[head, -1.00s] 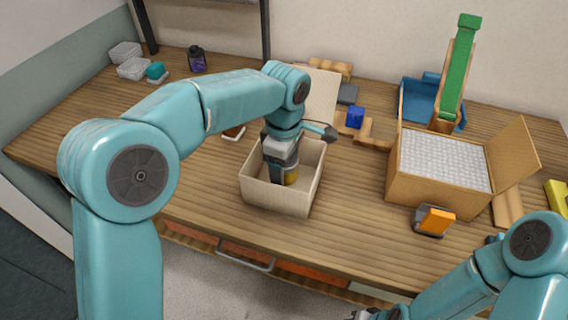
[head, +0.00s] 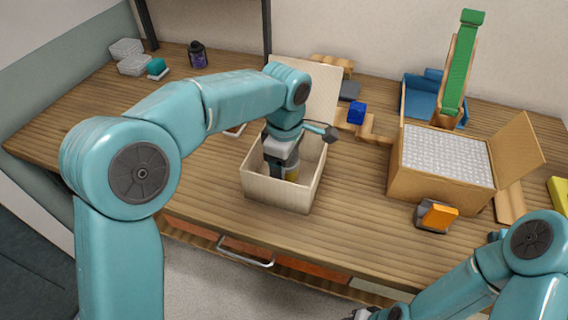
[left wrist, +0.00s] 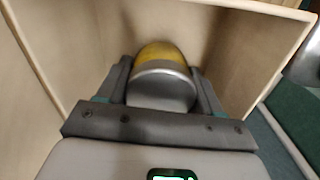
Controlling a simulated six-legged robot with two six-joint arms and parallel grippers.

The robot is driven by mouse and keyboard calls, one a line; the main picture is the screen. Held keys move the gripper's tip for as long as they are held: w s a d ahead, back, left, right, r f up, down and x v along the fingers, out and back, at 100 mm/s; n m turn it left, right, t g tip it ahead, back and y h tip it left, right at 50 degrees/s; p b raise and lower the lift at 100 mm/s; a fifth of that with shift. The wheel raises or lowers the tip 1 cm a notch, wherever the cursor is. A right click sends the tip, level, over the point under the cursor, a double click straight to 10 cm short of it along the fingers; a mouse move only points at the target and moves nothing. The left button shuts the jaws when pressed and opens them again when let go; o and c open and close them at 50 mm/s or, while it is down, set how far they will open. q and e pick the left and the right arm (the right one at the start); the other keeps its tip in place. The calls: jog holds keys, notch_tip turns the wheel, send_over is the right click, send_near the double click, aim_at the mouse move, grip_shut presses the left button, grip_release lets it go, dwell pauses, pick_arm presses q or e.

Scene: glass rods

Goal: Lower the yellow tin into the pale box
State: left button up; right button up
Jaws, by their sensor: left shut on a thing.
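The pale box (head: 278,196) stands open on the wooden table, its lid raised at the back. My left gripper (head: 284,172) reaches down inside it and is shut on the yellow tin (head: 292,173). In the left wrist view the tin (left wrist: 160,55) shows a yellow side and a grey metal end between the two fingers (left wrist: 162,85), with the box walls (left wrist: 245,50) around it. I cannot tell whether the tin touches the box floor. My right arm shows at the lower right; its gripper (head: 368,314) is mostly cut off by the bottom edge.
A cardboard box (head: 432,190) with bubble wrap stands to the right, an orange-and-grey item (head: 437,216) before it. A blue cube (head: 356,113), a blue bin (head: 420,100) and a green-topped ramp (head: 462,65) stand behind. The left of the table is mostly clear.

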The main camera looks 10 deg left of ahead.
pick_arm(q)
jog(key=shift+f, duration=0.15)
jog(key=o, duration=1.2)
